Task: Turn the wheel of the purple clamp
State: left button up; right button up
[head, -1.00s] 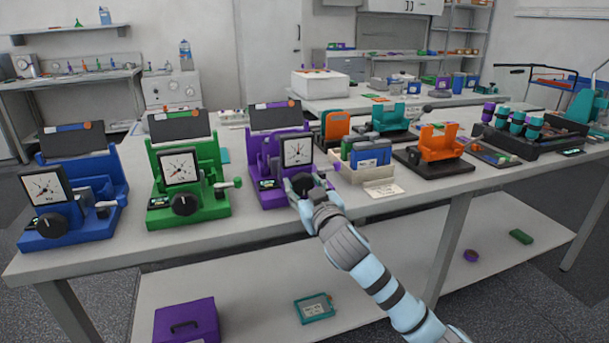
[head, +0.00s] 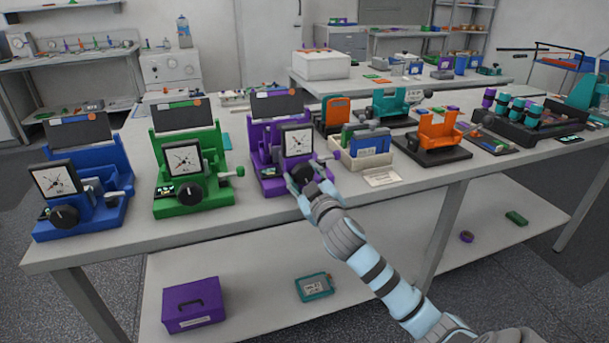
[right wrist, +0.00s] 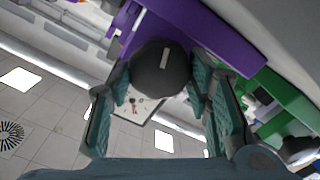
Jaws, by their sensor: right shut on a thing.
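The purple clamp (head: 264,150) stands on the table, third from the left, with a white dial gauge (head: 297,142) on its front. Its black wheel (head: 301,171) sits below the gauge. My right gripper (head: 307,180) reaches it from the front, fingers on either side. In the right wrist view the round black wheel (right wrist: 160,66) with a pale mark lies between the two teal fingertips (right wrist: 160,84), and the gripper is shut on it. The clamp's purple body (right wrist: 222,45) and part of the gauge show behind. My left gripper is in neither view.
A green clamp (head: 183,143) and a blue clamp (head: 98,158) stand to the left. The table front between the green and purple clamps is clear.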

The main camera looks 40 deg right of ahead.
jog(key=o, duration=1.2)
jog(key=shift+c, duration=0.2)
jog(key=v, duration=1.2)
